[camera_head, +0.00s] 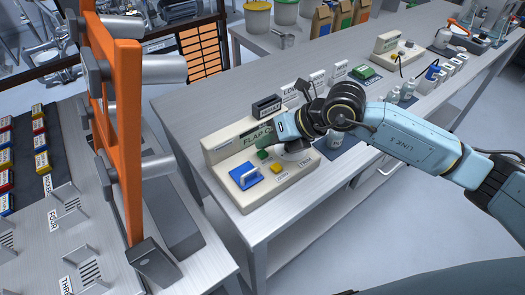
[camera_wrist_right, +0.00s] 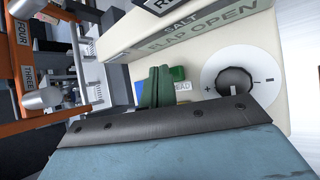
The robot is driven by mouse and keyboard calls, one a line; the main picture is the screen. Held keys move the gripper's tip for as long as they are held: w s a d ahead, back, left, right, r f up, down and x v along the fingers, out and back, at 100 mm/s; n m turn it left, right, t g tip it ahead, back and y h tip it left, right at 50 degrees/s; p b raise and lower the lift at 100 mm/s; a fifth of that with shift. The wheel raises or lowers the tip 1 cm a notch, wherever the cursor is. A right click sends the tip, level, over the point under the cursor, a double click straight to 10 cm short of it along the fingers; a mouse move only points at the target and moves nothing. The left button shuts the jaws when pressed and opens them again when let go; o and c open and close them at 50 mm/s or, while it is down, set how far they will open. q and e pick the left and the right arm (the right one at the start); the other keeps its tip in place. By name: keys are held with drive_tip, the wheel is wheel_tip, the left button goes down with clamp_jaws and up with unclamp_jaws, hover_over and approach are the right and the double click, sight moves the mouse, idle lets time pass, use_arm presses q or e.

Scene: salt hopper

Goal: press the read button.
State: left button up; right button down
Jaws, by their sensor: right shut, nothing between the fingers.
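The cream control box (camera_head: 222,152) stands at the near left end of the long bench, with "FLAP OPEN" on its upright panel. A green button (camera_head: 262,154) is on its sloped top; it also shows in the wrist view (camera_wrist_right: 177,73), beside a white label partly hidden by my finger and appearing to end in "EAD". My right gripper (camera_head: 271,145) is shut and empty, its green fingertips (camera_wrist_right: 160,72) close to the green button. I cannot tell whether they touch. My left gripper is not in view.
A white dial with a black knob (camera_wrist_right: 235,82) sits close beside my gripper. An orange frame (camera_head: 123,130) stands left. Small jars and cards stand along the bench to the right.

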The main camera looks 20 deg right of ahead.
sight(267, 154)
drive_tip(key=shift+f, duration=0.1)
idle(0.3)
drive_tip(key=shift+f+b, duration=0.3)
drive_tip(key=shift+b, duration=0.05)
drive_tip(key=shift+f+b, duration=0.45)
drive_tip(key=shift+f, duration=0.15)
idle(0.6)
idle(0.3)
drive_tip(key=shift+r+p, duration=0.8)
drive_tip(key=shift+r, duration=0.2)
drive_tip(key=shift+r+p, duration=1.85)
drive_tip(key=shift+r, duration=0.7)
